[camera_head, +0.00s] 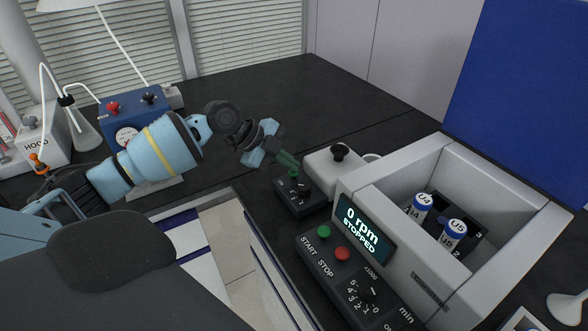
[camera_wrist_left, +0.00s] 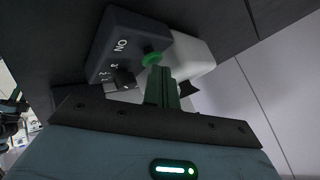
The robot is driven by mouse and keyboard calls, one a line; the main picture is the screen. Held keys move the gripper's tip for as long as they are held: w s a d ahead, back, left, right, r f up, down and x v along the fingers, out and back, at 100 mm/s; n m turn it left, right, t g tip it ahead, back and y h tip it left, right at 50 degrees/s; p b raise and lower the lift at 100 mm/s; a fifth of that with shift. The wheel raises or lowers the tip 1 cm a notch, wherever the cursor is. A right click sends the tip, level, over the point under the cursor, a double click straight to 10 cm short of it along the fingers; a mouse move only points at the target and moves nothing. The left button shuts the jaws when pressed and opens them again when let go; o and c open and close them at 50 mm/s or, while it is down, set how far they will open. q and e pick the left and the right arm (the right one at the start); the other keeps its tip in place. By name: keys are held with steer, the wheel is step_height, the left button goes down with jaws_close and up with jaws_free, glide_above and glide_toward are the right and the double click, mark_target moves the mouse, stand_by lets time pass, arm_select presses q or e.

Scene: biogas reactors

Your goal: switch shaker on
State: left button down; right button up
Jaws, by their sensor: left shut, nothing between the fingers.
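A small dark control box (camera_head: 297,200) stands on the black bench, with a green button (camera_head: 293,174) and a numbered dial on it. A low white unit (camera_head: 331,170) with a black knob on top adjoins it; which of the devices is the shaker is not labelled. In the left wrist view the control box (camera_wrist_left: 115,50) shows "ON" upside down beside its green button (camera_wrist_left: 151,59). My left gripper (camera_head: 289,161) is shut and empty, its green fingertips right at that button. They also show in the wrist view (camera_wrist_left: 160,77). I cannot tell if they touch it.
A large white machine (camera_head: 480,170) at right holds tubes U4 and U5. Its display (camera_head: 364,229) reads "0 rpm STOPPED", above a panel with START and STOP buttons (camera_head: 342,254). A blue device (camera_head: 135,108) stands behind my left arm. The bench behind the gripper is clear.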

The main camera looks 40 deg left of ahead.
arm_select(q)
steer(key=shift+f, duration=0.3)
arm_select(e)
steer(key=shift+s+f, duration=0.15)
steer(key=shift+s, duration=0.15)
arm_select(q)
steer(key=shift+r, duration=0.15)
steer(key=shift+r+p, duration=0.45)
steer(key=shift+r, duration=0.45)
arm_select(e)
steer(key=shift+w+r, duration=0.45)
steer(key=shift+r, duration=0.3)
